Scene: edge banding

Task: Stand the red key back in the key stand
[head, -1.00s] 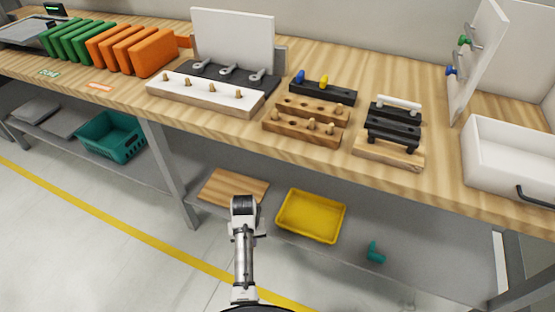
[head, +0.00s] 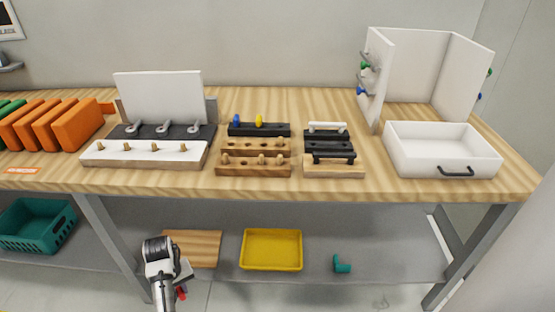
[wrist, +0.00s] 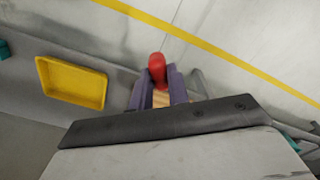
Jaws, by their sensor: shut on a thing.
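The red key shows its rounded red end in the wrist view (wrist: 157,66), between the fingers of my gripper (wrist: 157,88). My gripper is shut on it. In the head view a small bit of the red key (head: 182,292) shows low at the left, beside my arm, below the bench top and in front of the lower shelf. The rest of the key is hidden. The key stand (head: 270,131) is a dark block at the back middle of the bench. A blue key (head: 237,119) and a yellow key (head: 259,120) stand upright in its left and middle parts.
Wooden peg blocks (head: 254,168) stand just in front of the key stand. A white-fronted rack (head: 145,161) is on its left, a black handle rack (head: 333,168) on its right. A white drawer box (head: 440,160) is farther right. The bench's front edge lies between my gripper and the stand.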

